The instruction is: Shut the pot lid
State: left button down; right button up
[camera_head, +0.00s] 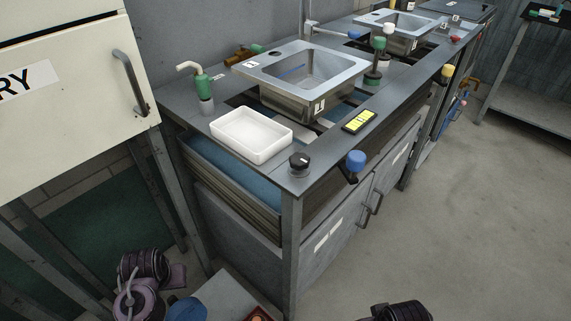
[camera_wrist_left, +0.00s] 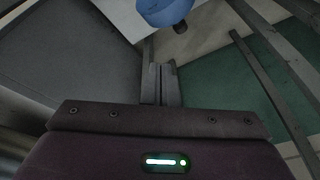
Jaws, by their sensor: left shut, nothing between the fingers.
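My left gripper (camera_wrist_left: 161,68) shows in the left wrist view with its two fingers together and nothing between them. Beyond its fingertips, at the top edge of that view, is a rounded blue object (camera_wrist_left: 165,11) with a dark stub, apart from the fingers and cut off by the frame. A blue round object (camera_head: 187,309) also shows at the bottom of the head view, beside my left arm. It may be the pot; I cannot make out a lid or whether it is open. The left fingertips cannot be made out in the head view. My right gripper is out of view.
A pale low surface (camera_head: 228,299) lies beside the blue object, with a small red thing (camera_head: 259,315) at the frame edge. The sink bench (camera_head: 291,220) stands right of it, carrying a white tray (camera_head: 229,147) and a metal sink (camera_head: 290,98).

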pick_arm(q)
jog(key=w+a+f+n+g, duration=0.2)
jog(key=a+f+n, duration=0.5)
jog(key=a+f, duration=0.3)
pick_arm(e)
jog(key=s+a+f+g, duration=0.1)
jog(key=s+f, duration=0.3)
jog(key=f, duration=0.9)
pick_arm(q)
notch_tip(320, 180, down, 9)
jog(key=s+d+b, duration=0.1)
jog(key=d+b, duration=0.1)
jog(key=b, duration=0.1)
jog(key=shift+s+h+b, duration=0.3)
jog(key=shift+b, duration=0.1)
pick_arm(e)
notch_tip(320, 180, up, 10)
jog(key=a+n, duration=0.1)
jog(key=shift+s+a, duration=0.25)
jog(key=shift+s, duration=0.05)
pick_arm(q)
jog(key=shift+w, duration=0.1)
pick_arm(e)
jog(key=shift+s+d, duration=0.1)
